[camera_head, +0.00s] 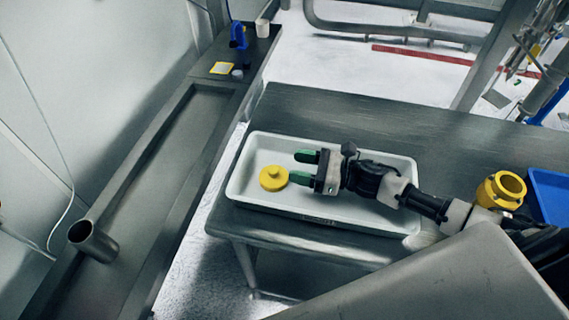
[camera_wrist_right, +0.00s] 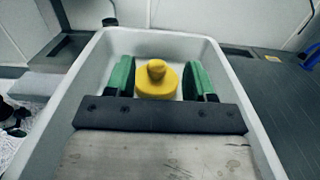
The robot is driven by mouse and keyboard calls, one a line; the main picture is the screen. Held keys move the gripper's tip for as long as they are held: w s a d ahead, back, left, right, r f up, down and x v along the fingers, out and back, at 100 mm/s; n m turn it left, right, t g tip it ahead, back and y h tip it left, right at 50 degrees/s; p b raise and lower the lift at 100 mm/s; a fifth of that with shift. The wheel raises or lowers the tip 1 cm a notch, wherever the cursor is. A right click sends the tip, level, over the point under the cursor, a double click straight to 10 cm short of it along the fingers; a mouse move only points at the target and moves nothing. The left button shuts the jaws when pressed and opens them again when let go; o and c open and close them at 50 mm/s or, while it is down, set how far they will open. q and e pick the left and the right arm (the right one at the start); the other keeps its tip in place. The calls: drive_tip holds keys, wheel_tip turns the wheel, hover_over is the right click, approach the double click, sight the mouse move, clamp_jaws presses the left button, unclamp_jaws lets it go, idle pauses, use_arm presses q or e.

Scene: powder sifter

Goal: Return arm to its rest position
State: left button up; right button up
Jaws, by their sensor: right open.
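My right gripper (camera_head: 304,167) is open and empty, with green fingertips, over the white tray (camera_head: 240,180) on the metal table. A yellow round lid with a knob (camera_head: 273,178) lies in the tray, just beyond the fingertips. In the right wrist view the lid (camera_wrist_right: 156,82) shows ahead, between the two green fingers of the gripper (camera_wrist_right: 158,80); I cannot tell whether they touch it. My right arm reaches in from the lower right. My left gripper is not in view.
A yellow ring-shaped part (camera_head: 501,189) stands at the right beside a blue bin (camera_head: 550,195). A large grey metal surface (camera_head: 440,285) fills the lower right. The table (camera_head: 400,135) is clear behind the tray. A blue item (camera_head: 238,36) and a cup (camera_head: 262,28) stand on the far-left bench.

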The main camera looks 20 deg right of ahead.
drive_tip(key=shift+s+d, duration=0.15)
drive_tip(key=shift+d, duration=0.05)
idle(0.3)
